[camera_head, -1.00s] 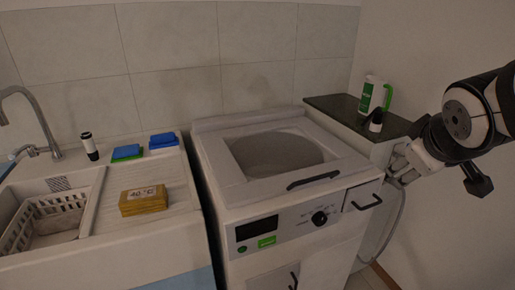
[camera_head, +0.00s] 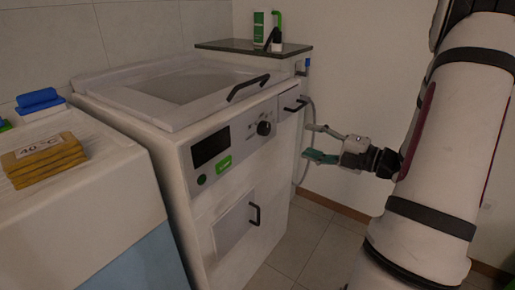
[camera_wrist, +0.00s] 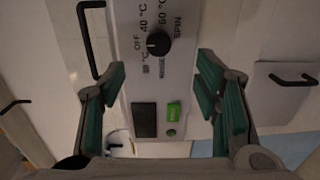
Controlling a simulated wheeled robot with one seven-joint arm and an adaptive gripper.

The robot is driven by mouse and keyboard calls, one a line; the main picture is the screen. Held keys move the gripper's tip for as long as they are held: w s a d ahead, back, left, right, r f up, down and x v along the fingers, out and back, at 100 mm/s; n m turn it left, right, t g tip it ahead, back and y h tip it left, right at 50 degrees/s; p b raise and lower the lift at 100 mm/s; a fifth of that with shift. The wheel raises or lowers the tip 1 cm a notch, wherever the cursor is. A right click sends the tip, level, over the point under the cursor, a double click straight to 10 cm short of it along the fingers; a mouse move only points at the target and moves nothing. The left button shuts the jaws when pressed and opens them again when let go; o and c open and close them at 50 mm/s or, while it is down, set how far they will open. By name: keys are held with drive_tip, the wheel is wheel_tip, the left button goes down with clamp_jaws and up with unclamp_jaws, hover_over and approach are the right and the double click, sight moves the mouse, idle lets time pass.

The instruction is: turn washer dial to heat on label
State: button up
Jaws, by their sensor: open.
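The washer (camera_head: 225,195) is a white top-loader with a sloping front panel. Its round black dial (camera_head: 264,128) is on the panel's right part and also shows in the wrist view (camera_wrist: 158,44), ringed by OFF, 40 °C, 60 °C, SPIN, RINSE and another °C label. A small pale mark on the dial seems to face OFF. The heat label (camera_head: 44,148) reads 40 °C and is on a stack of yellow sponges at the left. My gripper (camera_head: 307,142) is open and empty, right of the panel, apart from the dial. In the wrist view its teal-padded fingers (camera_wrist: 162,78) flank the panel below the dial.
Black bar handles stick out on the lid (camera_head: 248,88), drawer (camera_head: 296,105) and lower door (camera_head: 255,213). A dark-topped ledge (camera_head: 255,48) holds a green-and-white bottle (camera_head: 259,27). A grey hose hangs beside the washer. Floor (camera_head: 330,250) is open at right.

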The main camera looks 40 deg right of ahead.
sight(268, 130)
drive_tip(key=b+x, duration=0.1)
drive_tip(key=x, duration=0.3)
drive_tip(key=b+x, duration=0.1)
drive_tip(key=x, duration=0.3)
drive_tip(key=a+b+x, duration=0.1)
drive_tip(key=x, duration=0.4)
drive_tip(key=shift+s, duration=0.15)
drive_tip(key=c, duration=1.2)
